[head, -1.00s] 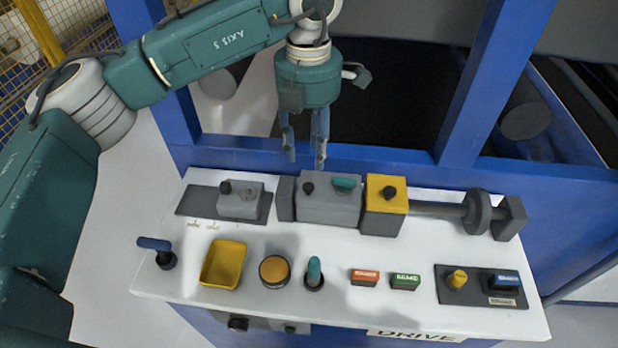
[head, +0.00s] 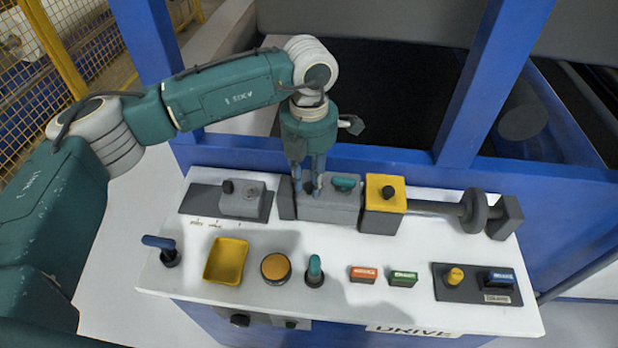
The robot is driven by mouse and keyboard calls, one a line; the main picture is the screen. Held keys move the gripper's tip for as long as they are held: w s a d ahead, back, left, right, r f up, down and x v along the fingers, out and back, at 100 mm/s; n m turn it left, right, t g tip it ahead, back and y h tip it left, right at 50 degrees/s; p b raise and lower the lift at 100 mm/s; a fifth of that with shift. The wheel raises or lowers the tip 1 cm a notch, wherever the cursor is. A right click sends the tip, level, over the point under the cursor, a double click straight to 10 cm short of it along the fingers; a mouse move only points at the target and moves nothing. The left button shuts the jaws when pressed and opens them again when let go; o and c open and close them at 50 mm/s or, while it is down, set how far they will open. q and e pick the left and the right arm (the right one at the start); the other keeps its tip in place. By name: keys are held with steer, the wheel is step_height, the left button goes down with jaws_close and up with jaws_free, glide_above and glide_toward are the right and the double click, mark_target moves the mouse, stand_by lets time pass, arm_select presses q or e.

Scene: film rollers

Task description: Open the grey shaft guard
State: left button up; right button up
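The grey shaft guard appears to be the grey box (head: 330,211) in the middle of the white panel, with a black knob (head: 308,188) and a teal handle (head: 345,183) on top. It lies flat over the line of the shaft (head: 432,207), between a dark grey block and a yellow-topped block. My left gripper (head: 308,184) points down, with its two fingers on either side of the black knob. The fingers partly hide the knob, and I cannot tell whether they press on it. My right gripper is not in view.
The yellow block (head: 386,190) with a black knob stands right of the guard. A smaller grey box (head: 240,204) is on the left. A blue lever (head: 160,246), yellow tray (head: 226,261), orange button (head: 277,268) and teal lever (head: 314,270) stand in front. Blue frame posts rise behind.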

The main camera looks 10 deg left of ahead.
arm_select(q)
jaws_close()
steer(key=shift+w+r+b, duration=0.3)
steer(key=shift+w+r, duration=0.05)
steer(key=shift+w+r+b, duration=0.7)
steer(key=shift+b, duration=0.2)
steer(key=shift+w+r+b, duration=0.45)
steer(key=shift+w+r, duration=0.1)
steer(key=shift+w, duration=0.3)
steer(key=shift+w+a, duration=0.1)
steer(key=shift+w, duration=0.25)
